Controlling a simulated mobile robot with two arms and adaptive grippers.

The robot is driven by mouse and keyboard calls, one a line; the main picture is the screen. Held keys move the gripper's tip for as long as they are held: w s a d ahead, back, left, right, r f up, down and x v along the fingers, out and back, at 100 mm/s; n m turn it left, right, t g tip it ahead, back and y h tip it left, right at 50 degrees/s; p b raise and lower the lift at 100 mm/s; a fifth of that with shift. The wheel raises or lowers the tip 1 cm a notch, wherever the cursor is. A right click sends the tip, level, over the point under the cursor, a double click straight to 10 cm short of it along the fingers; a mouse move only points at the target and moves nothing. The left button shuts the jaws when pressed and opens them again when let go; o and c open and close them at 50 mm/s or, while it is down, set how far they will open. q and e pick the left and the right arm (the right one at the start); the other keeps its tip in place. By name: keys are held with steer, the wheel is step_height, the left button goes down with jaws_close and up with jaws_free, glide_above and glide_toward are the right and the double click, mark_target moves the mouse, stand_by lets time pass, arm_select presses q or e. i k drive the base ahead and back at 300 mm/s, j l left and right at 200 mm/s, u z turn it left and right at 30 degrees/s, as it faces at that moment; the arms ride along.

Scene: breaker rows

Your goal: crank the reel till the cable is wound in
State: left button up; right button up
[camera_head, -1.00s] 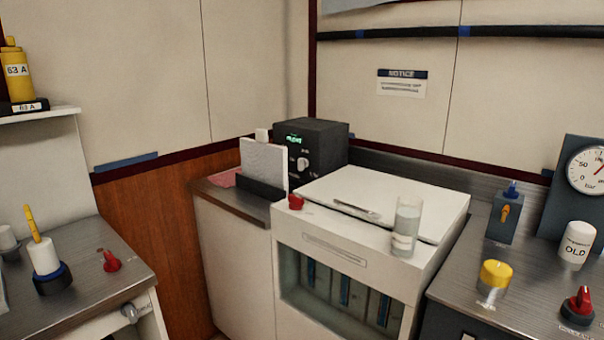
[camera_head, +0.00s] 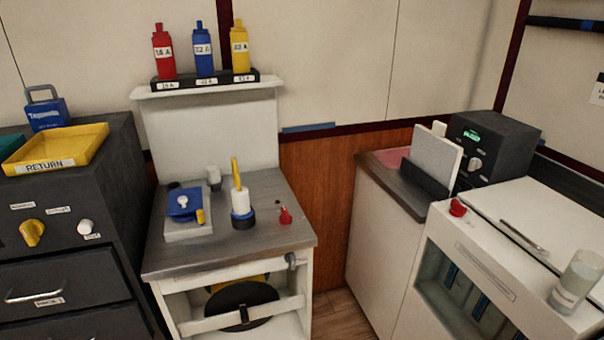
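A round black disc that looks like the reel (camera_head: 241,302) sits in the open lower bay of the white-framed bench, behind a pale crossbar. Yellow shows behind its upper edge; I cannot tell whether this is cable. A small grey fitting (camera_head: 291,260) is on the bench's front at the upper right of the bay; I cannot tell whether it is the crank. No loose cable can be made out. Neither of my grippers is in view.
The bench top (camera_head: 265,190) carries a blue device, a white cylinder with a yellow stick and a red knob. A dark drawer cabinet (camera_head: 75,240) with a yellow tray (camera_head: 55,148) stands left. A white-topped cabinet (camera_head: 520,225) stands right. Wooden floor (camera_head: 340,315) shows between.

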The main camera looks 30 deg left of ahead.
mark_target(242, 293)
steer(key=u, duration=1.4)
